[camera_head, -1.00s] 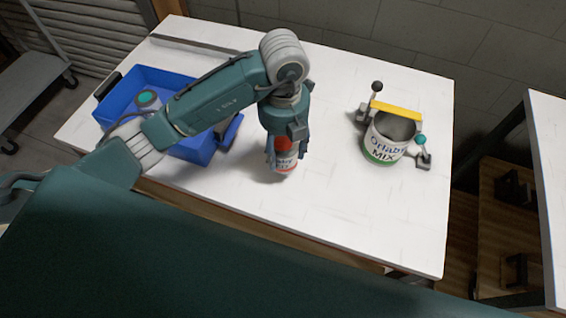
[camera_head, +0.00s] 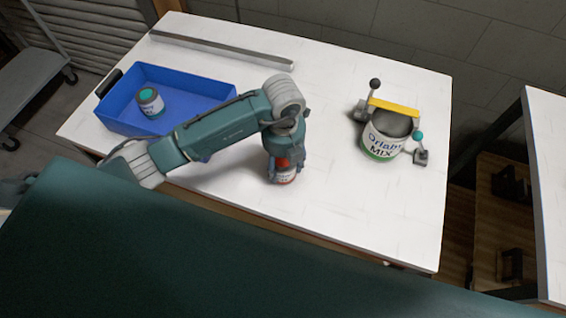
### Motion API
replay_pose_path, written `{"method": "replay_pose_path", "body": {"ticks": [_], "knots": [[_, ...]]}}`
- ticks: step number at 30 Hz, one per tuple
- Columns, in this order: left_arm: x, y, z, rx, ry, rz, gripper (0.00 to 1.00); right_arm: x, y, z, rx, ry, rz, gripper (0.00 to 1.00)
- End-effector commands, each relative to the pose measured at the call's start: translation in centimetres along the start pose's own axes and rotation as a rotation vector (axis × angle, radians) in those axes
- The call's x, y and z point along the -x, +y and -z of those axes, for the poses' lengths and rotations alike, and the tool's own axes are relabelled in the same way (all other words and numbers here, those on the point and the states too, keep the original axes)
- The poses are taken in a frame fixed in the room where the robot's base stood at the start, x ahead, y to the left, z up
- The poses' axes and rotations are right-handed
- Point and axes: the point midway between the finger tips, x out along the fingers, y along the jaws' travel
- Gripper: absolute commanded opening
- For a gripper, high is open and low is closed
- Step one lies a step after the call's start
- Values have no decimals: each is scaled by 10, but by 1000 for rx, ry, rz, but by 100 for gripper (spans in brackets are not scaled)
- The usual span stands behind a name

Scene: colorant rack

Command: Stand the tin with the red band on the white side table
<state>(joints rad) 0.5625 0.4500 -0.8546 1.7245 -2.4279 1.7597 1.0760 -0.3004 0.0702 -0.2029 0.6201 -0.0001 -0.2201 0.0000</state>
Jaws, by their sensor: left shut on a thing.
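The tin with the red band (camera_head: 285,178) is at the middle of the near white table, below my left gripper. My left gripper (camera_head: 282,165) points down and is shut on the tin, hiding much of its upper part. The tin looks upright and close to the tabletop; I cannot tell whether its base touches. Two white surfaces show: the large white table (camera_head: 330,215) under the tin, and a second white table (camera_head: 551,160) cut off at the right edge. My right gripper is not in view.
A blue tray (camera_head: 190,92) at the table's left holds a tin with a teal lid (camera_head: 150,100). A large mixing pot (camera_head: 386,135) with a yellow bar stands at the right. A grey metal bar (camera_head: 220,48) lies along the back. A gap separates the two tables.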

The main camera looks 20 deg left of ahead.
Motion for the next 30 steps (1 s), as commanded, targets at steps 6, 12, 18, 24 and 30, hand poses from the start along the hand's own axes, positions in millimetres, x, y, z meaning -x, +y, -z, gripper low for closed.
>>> {"method": "replay_pose_path", "body": {"ticks": [6, 12, 18, 24, 30], "knots": [[-2, 0, 0, 0, 0, 0, 73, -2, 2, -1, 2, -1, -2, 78], [-2, 0, 0, 0, 0, -1, 73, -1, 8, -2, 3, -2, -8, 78], [10, 0, -2, 0, -4, 1, 73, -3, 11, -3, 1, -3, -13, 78], [49, 0, -2, -2, -7, 2, 73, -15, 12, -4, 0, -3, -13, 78], [92, 0, -2, 0, -6, 0, 73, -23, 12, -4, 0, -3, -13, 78]]}}
